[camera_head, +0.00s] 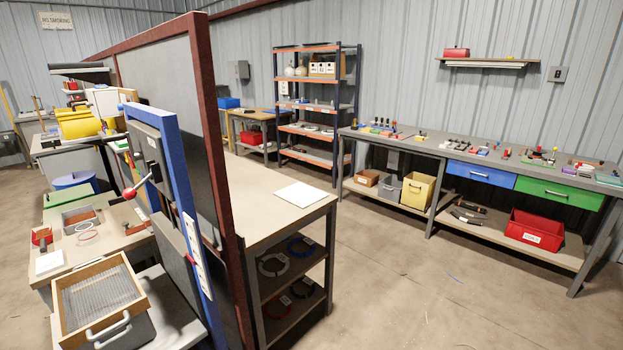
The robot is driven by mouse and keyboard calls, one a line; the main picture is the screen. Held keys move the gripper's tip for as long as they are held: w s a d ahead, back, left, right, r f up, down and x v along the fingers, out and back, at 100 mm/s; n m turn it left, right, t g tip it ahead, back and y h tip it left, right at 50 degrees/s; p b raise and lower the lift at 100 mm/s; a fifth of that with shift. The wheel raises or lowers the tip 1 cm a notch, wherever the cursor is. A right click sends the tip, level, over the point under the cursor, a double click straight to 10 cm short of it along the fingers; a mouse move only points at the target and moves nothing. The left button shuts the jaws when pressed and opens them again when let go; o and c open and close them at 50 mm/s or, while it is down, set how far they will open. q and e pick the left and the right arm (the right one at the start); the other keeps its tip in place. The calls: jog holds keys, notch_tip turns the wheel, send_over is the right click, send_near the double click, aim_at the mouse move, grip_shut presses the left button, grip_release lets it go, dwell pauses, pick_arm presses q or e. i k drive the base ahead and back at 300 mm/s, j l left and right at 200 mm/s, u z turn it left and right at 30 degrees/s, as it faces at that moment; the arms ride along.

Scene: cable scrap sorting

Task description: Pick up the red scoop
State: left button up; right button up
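A small red open-topped item (42,238) sits on the left workbench, near its left edge. It may be the red scoop, but it is too small to tell for sure. Neither of my grippers shows in the head view, so nothing is seen held.
The left workbench (118,243) also bears a grey tray (80,219) and a white sheet (49,262). A wooden sieve box (136,285) stands in front. A tall partition (212,110) divides the room. Open floor (400,270) lies to the right, before a long bench (425,147).

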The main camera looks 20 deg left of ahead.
aim_at(44, 241)
jog(key=i+l+u, duration=0.1)
jog(key=i+u, duration=0.15)
jog(key=u, duration=0.2)
jog(key=i+l+u, duration=0.2)
jog(key=u, duration=0.25)
jog(key=i+l+u, duration=0.25)
jog(key=u, duration=0.2)
jog(key=i+l+u, duration=0.15)
jog(key=l+u, duration=0.3)
jog(key=i+l+u, duration=0.15)
jog(key=u, duration=0.3)
jog(key=l+u, duration=0.9)
